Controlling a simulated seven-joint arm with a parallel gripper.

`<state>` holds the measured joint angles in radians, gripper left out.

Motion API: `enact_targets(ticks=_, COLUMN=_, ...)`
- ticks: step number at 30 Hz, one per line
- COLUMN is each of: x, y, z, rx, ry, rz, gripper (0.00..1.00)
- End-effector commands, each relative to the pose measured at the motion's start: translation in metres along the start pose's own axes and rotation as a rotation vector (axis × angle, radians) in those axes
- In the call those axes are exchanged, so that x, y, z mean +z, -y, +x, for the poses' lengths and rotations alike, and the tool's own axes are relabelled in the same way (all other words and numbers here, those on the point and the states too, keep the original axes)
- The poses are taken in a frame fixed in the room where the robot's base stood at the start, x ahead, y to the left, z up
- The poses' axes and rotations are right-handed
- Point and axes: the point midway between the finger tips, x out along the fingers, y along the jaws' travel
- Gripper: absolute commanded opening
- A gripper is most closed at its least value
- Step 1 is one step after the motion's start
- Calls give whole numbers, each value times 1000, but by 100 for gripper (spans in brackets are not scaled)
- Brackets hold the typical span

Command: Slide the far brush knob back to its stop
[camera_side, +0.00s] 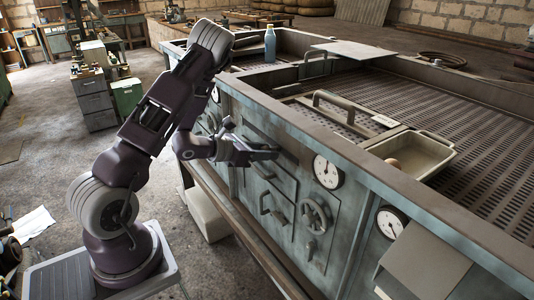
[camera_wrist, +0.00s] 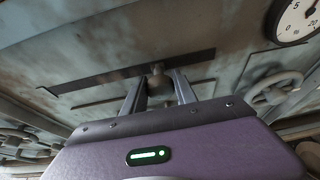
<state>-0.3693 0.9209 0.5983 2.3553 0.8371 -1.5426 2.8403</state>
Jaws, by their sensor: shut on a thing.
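A small brownish knob (camera_wrist: 157,78) shows in the wrist view, standing in a long dark slot (camera_wrist: 100,84) on the machine's front panel. The slot runs on past the knob to both sides, with the longer part to the left. My gripper (camera_wrist: 158,80) is shut on the knob, one finger on each side. In the side view my gripper (camera_side: 272,154) reaches the front panel from the left, just left of a round gauge. There its fingers hide the knob. I cannot make out a second brush knob or the stop itself.
A gauge (camera_side: 327,170) and a handwheel (camera_side: 315,216) stick out to the right of my gripper. A bar handle (camera_side: 268,203) sits below it. On top are a metal tray (camera_side: 425,152), a blue bottle (camera_side: 270,45) and a long handle (camera_side: 330,103).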

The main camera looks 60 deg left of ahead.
Motion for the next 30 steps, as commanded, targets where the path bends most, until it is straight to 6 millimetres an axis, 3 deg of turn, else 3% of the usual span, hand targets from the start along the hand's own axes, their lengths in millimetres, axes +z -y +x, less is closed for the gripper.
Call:
enact_targets(ticks=12, x=0, y=-106, z=-1, rx=7, ry=0, rz=3, gripper=0)
enact_targets(ticks=18, x=-1, y=-149, z=-1, rx=6, ry=-1, rz=2, gripper=0)
enact_targets(ticks=24, x=-1, y=-174, z=-1, rx=5, ry=-1, rz=1, gripper=0)
enact_targets(ticks=30, x=-1, y=-184, z=-1, rx=6, ry=-1, rz=0, gripper=0)
